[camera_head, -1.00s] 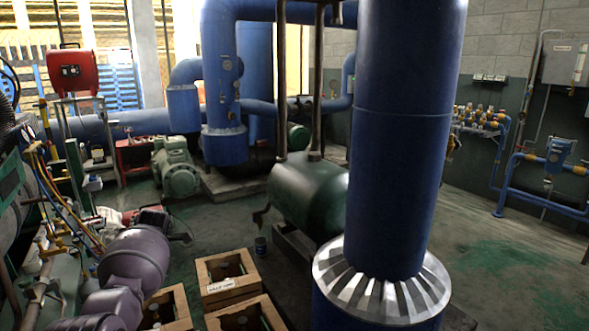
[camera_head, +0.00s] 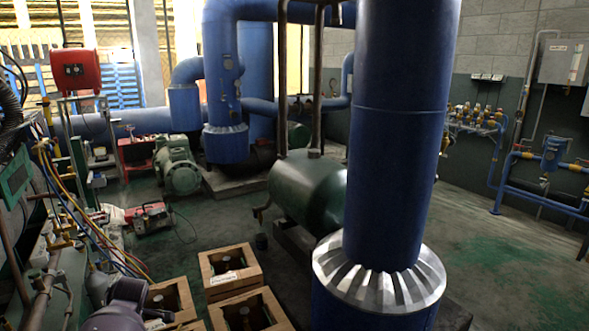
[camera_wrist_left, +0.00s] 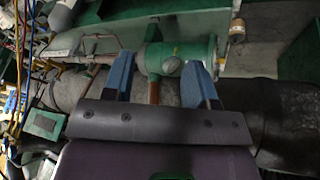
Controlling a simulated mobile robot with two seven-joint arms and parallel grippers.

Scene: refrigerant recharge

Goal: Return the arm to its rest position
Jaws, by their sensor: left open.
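My left gripper (camera_wrist_left: 160,82) shows in the left wrist view with its two blue fingers spread apart and nothing between them that it grips. Behind the fingers are a green valve body (camera_wrist_left: 178,56) and a thick grey pipe (camera_wrist_left: 70,92); I cannot tell how far off they are. In the head view, purple-grey links of my left arm (camera_head: 122,300) show low at the bottom left, beside the wooden crates. The left fingertips cannot be made out there. My right arm and right gripper are in neither view.
Wooden crates (camera_head: 229,284) stand on the floor at bottom centre-left. Yellow, blue and red hoses (camera_head: 82,218) hang at the left near pipework. A large blue column (camera_head: 400,150) stands right of centre. Open floor (camera_head: 500,235) lies to its right.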

